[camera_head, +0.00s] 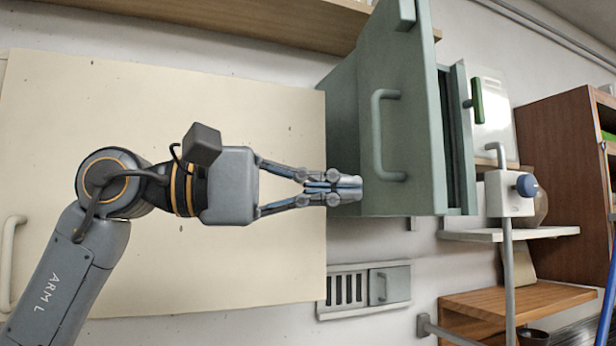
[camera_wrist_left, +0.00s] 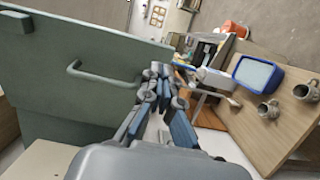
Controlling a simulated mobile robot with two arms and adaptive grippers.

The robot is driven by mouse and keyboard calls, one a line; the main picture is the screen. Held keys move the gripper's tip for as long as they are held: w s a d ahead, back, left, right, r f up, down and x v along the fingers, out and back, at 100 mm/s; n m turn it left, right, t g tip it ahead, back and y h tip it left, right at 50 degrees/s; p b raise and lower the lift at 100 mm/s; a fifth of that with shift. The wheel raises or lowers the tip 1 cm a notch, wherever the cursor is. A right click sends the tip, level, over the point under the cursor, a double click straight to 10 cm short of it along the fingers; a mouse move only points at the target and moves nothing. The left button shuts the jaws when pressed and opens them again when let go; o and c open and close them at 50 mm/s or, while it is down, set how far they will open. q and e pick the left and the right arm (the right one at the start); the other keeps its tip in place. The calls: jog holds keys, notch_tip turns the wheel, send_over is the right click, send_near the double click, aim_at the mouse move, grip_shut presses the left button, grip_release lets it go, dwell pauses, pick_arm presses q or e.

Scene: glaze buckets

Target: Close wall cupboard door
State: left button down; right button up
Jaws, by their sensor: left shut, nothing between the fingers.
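A grey-green wall cupboard (camera_head: 345,100) is on the wall right of centre in the head view. Its panel with a bar handle (camera_head: 388,135) looks like the door, angled out from the body. The same green panel (camera_wrist_left: 75,100) fills the left of the left wrist view, its handle (camera_wrist_left: 90,75) facing me. My left gripper (camera_head: 345,188) is shut and empty, its fingertips overlapping the cupboard's lower left part. I cannot tell whether they touch it. In the left wrist view the fingers (camera_wrist_left: 160,75) are right of the panel. My right gripper is not in view.
A large cream panel (camera_head: 150,250) with a handle lies behind my left arm. A wooden shelf (camera_head: 230,18) is above. A vent plate (camera_head: 345,288), a white shelf (camera_head: 520,234) and a brown cabinet (camera_head: 550,150) stand around. The wrist view shows a wooden table (camera_wrist_left: 265,125) with mugs.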

aim_at(429, 193)
pick_arm(q)
jog(key=d+p, duration=0.1)
jog(key=d, duration=0.1)
jog(key=w+d+p, duration=0.1)
jog(key=d, duration=0.2)
jog(key=d+p, duration=0.1)
jog(key=d, duration=0.1)
jog(key=shift+w+d, duration=0.35)
jog(key=shift+d, duration=0.4)
jog(key=shift+w+f, duration=0.1)
jog(key=shift+f, duration=0.05)
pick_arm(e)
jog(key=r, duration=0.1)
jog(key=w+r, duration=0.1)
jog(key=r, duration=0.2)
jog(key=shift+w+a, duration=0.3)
